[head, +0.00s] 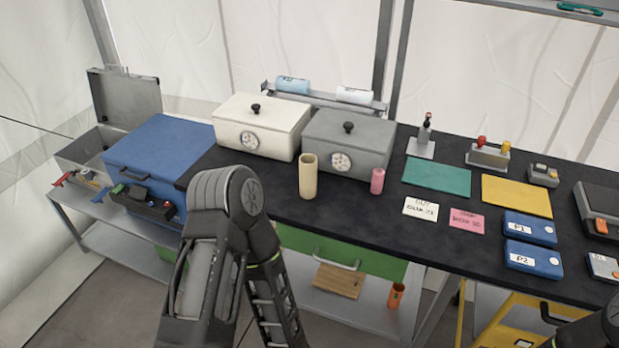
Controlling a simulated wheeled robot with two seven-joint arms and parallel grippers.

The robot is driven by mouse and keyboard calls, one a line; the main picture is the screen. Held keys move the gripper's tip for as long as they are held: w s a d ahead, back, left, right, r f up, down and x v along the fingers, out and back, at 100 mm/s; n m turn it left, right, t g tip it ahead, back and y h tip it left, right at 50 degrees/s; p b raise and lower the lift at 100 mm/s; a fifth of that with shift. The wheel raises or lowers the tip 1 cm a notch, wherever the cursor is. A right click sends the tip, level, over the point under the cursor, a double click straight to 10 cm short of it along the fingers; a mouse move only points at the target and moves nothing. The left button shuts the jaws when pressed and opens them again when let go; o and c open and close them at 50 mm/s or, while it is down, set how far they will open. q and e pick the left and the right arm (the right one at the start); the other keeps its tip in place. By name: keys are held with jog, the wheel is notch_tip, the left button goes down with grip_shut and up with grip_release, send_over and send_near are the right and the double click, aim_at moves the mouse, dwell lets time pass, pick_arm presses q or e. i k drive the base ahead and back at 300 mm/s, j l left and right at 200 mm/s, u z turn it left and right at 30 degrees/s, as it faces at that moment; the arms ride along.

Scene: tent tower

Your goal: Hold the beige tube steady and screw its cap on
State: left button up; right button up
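The beige tube (308,178) stands upright on the black tabletop, in front of the gap between the white box and the grey box. Its top looks open, with a dark hollow inside. I cannot pick out a cap for it. A shorter pink cylinder (377,181) stands to its right. My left arm's bent joint rises in front of the table, left of the tube, and its gripper is out of view. Only a part of my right arm shows at the bottom right corner; its gripper is out of view.
A white box (262,123) and a grey box (372,139) with knobbed lids stand behind the tube. A blue cooler (160,150) is at left. A green mat (437,177), a yellow mat (516,196) and blue cases (529,229) lie at right. The tabletop before the tube is clear.

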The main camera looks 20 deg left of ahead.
aim_at(308, 162)
jog(key=u, duration=1.3)
jog(key=i+j+u, duration=0.45)
jog(key=i+j, duration=0.25)
jog(key=i, duration=0.1)
